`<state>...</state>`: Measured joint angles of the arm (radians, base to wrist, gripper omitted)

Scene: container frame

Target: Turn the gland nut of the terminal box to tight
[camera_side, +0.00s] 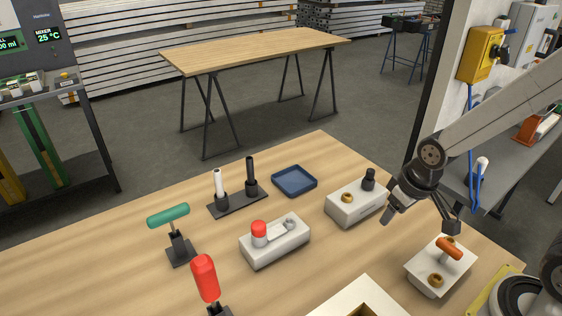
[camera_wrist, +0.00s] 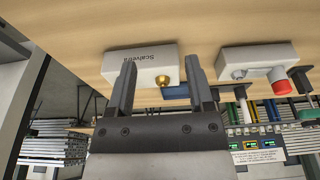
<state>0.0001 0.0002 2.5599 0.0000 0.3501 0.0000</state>
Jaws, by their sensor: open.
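A light grey box (camera_side: 352,208) stands on the wooden table, left of my gripper in the side view. It has a brass nut (camera_side: 347,197) and a black gland fitting (camera_side: 369,180) on top. This looks like the terminal box, though no label confirms it. In the wrist view a lettered box (camera_wrist: 142,68) with a brass nut (camera_wrist: 163,80) shows between and beyond my fingers. The black fitting cannot be made out there. My gripper (camera_side: 421,222) is open and empty above the table, also seen in the wrist view (camera_wrist: 160,65). It appears apart from the box.
A white box (camera_side: 430,277) with an orange handle (camera_side: 449,248) and brass fitting stands below my gripper. Left are a red-button box (camera_side: 275,246), a blue tray (camera_side: 294,180), a two-post stand (camera_side: 238,200), and green (camera_side: 168,215) and red (camera_side: 205,277) handles.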

